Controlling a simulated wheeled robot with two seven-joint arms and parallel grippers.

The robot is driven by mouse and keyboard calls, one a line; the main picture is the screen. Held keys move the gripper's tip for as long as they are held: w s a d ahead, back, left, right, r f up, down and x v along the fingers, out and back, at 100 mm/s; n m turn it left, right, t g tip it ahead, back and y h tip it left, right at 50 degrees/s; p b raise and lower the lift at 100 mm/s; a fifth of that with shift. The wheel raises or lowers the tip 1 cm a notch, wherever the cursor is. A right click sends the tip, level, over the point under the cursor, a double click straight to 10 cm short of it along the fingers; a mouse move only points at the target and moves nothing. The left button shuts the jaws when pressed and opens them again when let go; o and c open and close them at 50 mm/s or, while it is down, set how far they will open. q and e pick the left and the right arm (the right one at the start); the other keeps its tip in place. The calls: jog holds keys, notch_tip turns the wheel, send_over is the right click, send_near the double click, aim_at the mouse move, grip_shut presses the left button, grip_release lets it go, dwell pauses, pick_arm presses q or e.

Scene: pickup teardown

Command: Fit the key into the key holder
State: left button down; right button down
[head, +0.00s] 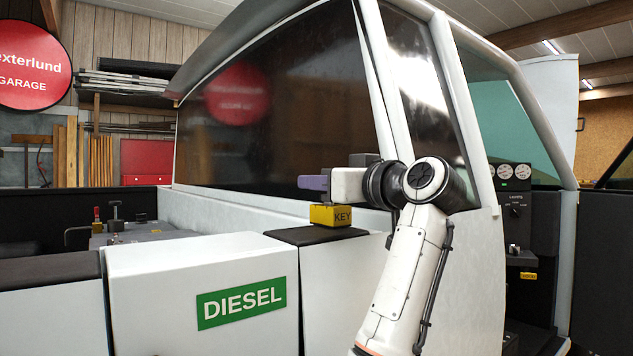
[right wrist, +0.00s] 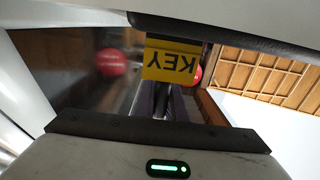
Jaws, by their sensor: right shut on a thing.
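The key holder (head: 337,215) is a yellow block labelled KEY. It sits on a black ledge on the pickup's side in the head view, and shows upside down in the right wrist view (right wrist: 170,62). My right gripper (head: 313,183), with purple fingertips, is just above the holder, and the fingers also show in the right wrist view (right wrist: 167,98). It is shut on a small dark thing (right wrist: 168,106), which I take for the key. Most of it is hidden between the fingers. I cannot tell whether it touches the holder. My left gripper is not in view.
The pickup's cab window (head: 270,120) stands close behind the gripper. A white DIESEL panel (head: 150,300) and the black ledge (head: 300,236) are below it. A dashboard (head: 513,215) with gauges is at the right. Open air lies left of the fingertips.

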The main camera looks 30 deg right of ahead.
jog(key=c, duration=1.7)
grip_release()
jog(key=s, duration=0.3)
jog(key=s+b, duration=0.1)
jog(key=s, duration=0.2)
jog(key=s+b, duration=0.1)
jog(key=s, duration=0.2)
jog(key=shift+d, duration=0.35)
jog(key=shift+s, duration=0.65)
